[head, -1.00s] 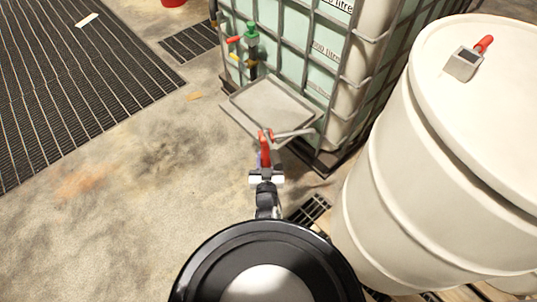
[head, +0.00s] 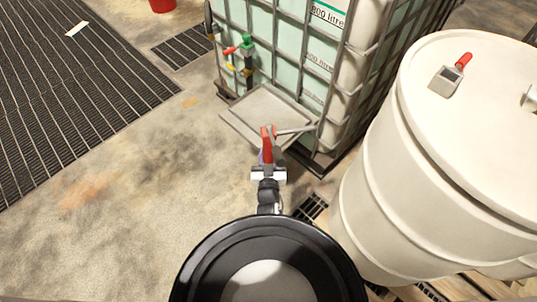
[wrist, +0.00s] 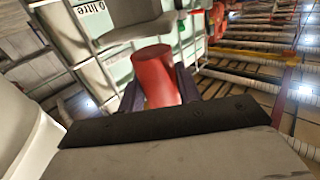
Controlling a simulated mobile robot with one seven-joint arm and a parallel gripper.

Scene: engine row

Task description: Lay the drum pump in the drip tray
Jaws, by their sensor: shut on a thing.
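The drum pump (head: 267,143) shows as a red body with a thin grey spout pointing right. My gripper (head: 267,160) is shut on its red body, which also shows between the dark fingers in the wrist view (wrist: 155,80). The drip tray (head: 262,107) is a shallow grey tray at the foot of the caged tank. The pump is held up and overlaps the tray's near right edge in the head view; I cannot tell its height above it. The pump's lower end is hidden by my gripper.
The caged liquid tank (head: 285,50) stands behind the tray, with a green-topped valve (head: 247,55) above it. A large cream drum (head: 400,190) stands close on the right, with a red-handled grey tool (head: 450,75) on its lid. The concrete floor (head: 130,200) at left is open.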

